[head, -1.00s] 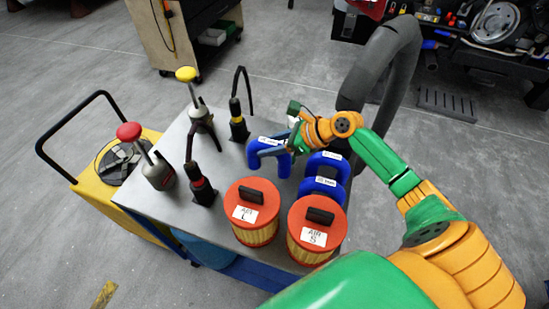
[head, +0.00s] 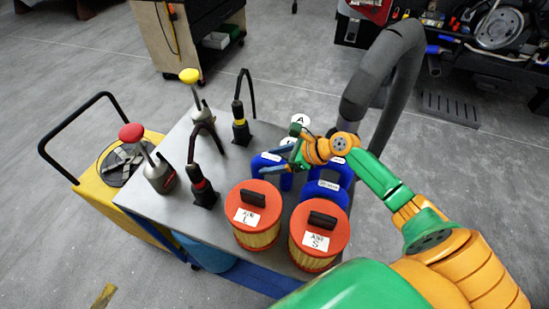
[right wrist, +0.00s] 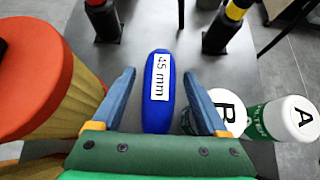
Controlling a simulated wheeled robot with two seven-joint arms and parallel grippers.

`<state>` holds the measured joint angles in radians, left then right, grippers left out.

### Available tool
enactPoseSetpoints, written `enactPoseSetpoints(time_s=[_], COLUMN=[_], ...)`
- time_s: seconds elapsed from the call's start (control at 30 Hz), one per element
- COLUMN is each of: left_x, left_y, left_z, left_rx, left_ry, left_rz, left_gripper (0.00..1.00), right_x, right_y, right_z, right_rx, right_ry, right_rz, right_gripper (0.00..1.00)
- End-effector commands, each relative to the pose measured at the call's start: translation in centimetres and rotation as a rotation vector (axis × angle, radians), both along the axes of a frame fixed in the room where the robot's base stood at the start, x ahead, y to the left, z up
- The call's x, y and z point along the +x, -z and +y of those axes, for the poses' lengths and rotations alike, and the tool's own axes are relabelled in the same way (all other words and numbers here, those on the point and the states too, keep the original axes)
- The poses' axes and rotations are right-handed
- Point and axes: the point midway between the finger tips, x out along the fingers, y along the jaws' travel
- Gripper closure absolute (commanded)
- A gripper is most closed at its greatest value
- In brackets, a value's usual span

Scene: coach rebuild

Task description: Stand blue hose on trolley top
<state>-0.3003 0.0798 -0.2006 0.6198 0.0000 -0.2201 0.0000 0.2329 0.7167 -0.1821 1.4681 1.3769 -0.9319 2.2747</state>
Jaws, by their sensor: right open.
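In the right wrist view this hose (right wrist: 158,118) reads "45 mm" and lies between the fingers. My right gripper (head: 274,160) is open; in the right wrist view (right wrist: 160,74) its fingers sit on both sides of the hose, with gaps showing. Two more blue hoses, a farther one (head: 343,172) and a nearer one (head: 326,194), stand to its right, partly behind my arm. My left gripper is out of view.
Two orange-topped filters, L (head: 253,207) and S (head: 319,232), stand close in front. A white-topped bottle A (head: 299,120) stands behind the gripper. Black-handled tools (head: 203,188) and a red-knobbed tool (head: 160,172) stand left. Trolley top between them is partly bare.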

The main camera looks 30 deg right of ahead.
Motion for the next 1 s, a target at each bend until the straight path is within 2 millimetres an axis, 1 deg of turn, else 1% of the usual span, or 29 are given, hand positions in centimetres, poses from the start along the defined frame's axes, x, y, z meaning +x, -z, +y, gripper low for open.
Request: enactPoseSetpoints(time_s=[0.07,0.17,0.5,0.6,0.77,1.0], left_x=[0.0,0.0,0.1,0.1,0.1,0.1], left_y=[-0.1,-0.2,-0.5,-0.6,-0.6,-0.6], left_z=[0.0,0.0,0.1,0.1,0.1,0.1], left_rx=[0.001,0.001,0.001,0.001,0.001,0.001], left_ry=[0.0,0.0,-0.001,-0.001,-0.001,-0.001], left_rz=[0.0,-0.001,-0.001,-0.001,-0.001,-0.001], left_gripper=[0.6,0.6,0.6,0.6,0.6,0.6], right_x=[0.0,-0.9,-5.7,-6.5,-7.0,-7.0], right_y=[-0.4,-1.2,-6.2,-7.1,-7.8,-7.8], right_z=[-0.1,-0.9,-5.0,-5.8,-6.3,-6.3], right_rx=[-0.002,-0.001,-0.005,0.0,0.0,0.0], right_ry=[0.0,0.001,-0.002,0.001,-0.001,0.0], right_rz=[-0.001,0.002,0.004,0.003,0.001,0.0], right_gripper=[0.23,0.23,0.23,0.23,0.23,0.23])
